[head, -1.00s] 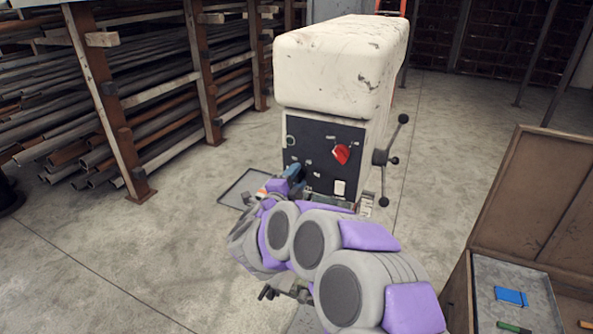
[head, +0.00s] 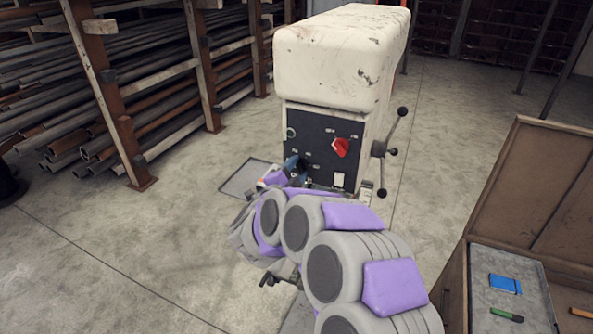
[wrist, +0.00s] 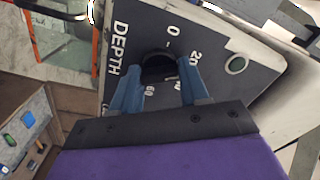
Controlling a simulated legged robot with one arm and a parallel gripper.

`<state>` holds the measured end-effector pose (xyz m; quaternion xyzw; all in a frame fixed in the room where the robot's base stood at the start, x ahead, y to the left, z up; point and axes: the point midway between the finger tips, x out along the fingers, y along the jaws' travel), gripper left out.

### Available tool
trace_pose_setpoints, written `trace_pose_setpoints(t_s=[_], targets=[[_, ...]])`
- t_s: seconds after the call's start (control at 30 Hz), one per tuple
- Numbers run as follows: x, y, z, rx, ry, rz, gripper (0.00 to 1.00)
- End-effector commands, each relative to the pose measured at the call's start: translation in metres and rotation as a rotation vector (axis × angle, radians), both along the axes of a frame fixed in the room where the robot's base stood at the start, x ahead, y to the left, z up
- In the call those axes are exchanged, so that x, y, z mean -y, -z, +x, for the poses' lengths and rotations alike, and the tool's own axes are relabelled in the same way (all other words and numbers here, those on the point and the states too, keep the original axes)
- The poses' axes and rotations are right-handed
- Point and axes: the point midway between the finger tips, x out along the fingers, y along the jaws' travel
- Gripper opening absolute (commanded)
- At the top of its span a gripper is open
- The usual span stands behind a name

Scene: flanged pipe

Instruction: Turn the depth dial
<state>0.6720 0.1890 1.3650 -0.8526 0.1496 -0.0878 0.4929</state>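The depth dial (wrist: 158,66) is a black round knob on the dark panel, in the upper middle of the wrist view. The word DEPTH and the marks 0, 20 and 60 show around it. My gripper (wrist: 161,72) has two blue fingers, spread apart, one on each side of the dial. A gap seems to remain beside the knob, but I cannot tell for sure whether either finger touches it. In the head view my gripper (head: 297,165) is at the lower left of the machine's panel (head: 322,135), and it and my arm mostly hide the dial.
A red knob (head: 341,147) and a pale switch plate (head: 339,180) sit right of my gripper. A three-armed handle (head: 379,149) sticks out from the machine's right side.

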Motion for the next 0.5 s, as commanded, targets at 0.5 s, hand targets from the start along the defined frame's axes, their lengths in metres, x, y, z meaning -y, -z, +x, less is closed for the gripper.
trace_pose_setpoints(t_s=[0.5], targets=[[0.002, 0.0011, -0.0026, -0.004, -0.001, 0.002, 0.7]])
